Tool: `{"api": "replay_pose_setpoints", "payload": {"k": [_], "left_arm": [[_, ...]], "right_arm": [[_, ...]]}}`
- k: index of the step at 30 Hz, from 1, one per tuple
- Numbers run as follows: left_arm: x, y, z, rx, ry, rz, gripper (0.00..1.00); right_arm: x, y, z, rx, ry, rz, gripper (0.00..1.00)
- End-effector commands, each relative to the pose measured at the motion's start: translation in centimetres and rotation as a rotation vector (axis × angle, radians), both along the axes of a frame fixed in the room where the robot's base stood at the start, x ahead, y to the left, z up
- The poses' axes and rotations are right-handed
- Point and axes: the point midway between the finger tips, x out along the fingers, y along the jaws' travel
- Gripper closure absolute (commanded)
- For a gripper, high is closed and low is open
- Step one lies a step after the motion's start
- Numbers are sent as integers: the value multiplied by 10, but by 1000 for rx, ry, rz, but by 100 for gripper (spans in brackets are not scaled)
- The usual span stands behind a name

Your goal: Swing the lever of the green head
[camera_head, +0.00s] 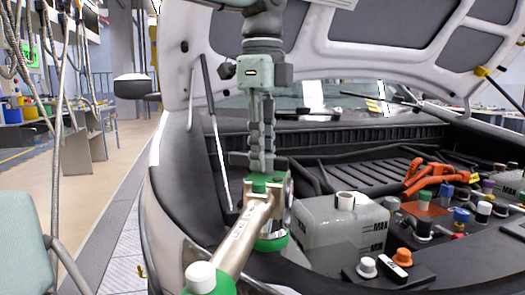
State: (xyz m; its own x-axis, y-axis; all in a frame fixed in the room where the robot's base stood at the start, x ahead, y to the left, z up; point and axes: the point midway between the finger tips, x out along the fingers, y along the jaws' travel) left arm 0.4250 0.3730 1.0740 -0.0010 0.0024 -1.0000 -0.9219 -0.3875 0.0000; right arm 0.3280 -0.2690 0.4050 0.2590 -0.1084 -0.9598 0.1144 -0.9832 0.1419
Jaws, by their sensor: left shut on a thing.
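My left gripper (262,165) comes down from the top of the view, its fingers upright and close together. It is shut on the green head (277,188), at the top of the fitting. A silver bar (243,235) with dark print, apparently the lever, slopes from the green head toward the lower left. Its near end meets a green part with a white cap (200,277), cut by the bottom edge. A green ring (272,243) shows below the head, partly behind the bar. The fingertips hide part of the head. My right gripper is not in view.
A translucent tank (340,232) with MAX marks and a white cap stands just right of the head. Orange cables (430,178) and several coloured caps lie farther right. The raised hood (335,45) hangs above. Free floor (105,170) lies left of the car.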

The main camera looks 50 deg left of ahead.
Motion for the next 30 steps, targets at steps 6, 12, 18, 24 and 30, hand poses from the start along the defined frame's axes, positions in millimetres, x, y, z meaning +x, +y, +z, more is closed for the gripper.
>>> {"api": "replay_pose_setpoints", "payload": {"k": [6, 12, 18, 24, 30], "left_arm": [[0, 0, 1, 1, -3, 14, 100], [0, 0, 1, 1, -3, 13, 100], [0, 0, 1, 1, -3, 13, 62], [0, 0, 0, 0, -1, 12, 58], [1, 0, 5, 0, -3, 12, 58]], "right_arm": [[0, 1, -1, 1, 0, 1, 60], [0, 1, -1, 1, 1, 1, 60], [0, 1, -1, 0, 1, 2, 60], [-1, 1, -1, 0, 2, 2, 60], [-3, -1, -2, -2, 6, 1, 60]]}}
